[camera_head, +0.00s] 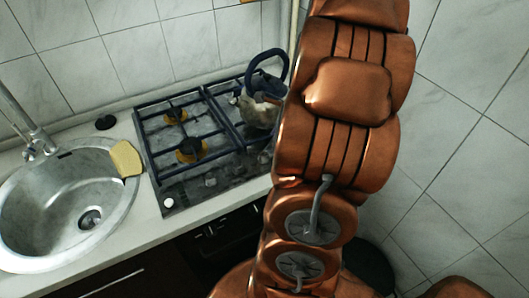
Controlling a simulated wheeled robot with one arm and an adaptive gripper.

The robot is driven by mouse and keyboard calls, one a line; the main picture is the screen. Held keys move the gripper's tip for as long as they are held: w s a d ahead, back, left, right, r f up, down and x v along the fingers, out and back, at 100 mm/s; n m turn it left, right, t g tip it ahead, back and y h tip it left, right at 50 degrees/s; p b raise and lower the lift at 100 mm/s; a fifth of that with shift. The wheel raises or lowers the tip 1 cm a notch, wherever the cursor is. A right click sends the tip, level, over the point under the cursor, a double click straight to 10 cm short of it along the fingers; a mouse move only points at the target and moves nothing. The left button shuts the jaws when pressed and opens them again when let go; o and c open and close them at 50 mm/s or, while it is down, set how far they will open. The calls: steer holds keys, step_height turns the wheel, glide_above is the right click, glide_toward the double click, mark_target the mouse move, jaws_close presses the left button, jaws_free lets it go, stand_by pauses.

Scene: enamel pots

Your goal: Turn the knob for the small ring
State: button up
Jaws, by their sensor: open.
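A gas hob (225,178) with dark blue grates is set in the worktop. Two brass-coloured burners show on its left half: a back one (175,115) and a front one (191,150). The back one looks a little smaller, but I cannot tell for sure which is the small ring. A pale round knob (168,202) shows at the hob's front left corner. Greyish shapes (210,182) lie along the front strip; I cannot tell whether they are knobs. My copper-coloured arm covers the hob's right edge. My gripper is not in view.
A kettle (260,108) with a dark blue handle stands on the hob's right half, partly behind my arm. Left are a round sink (40,225), a tap (38,140), a yellow sponge (126,158) and a small black disc (105,122). Tiled walls close the back and right.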

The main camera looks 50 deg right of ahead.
mark_target(265, 153)
steer(key=shift+p+x, duration=1.1)
steer(key=shift+x, duration=2.8)
steer(key=shift+d, duration=0.1)
steer(key=shift+c, duration=0.4)
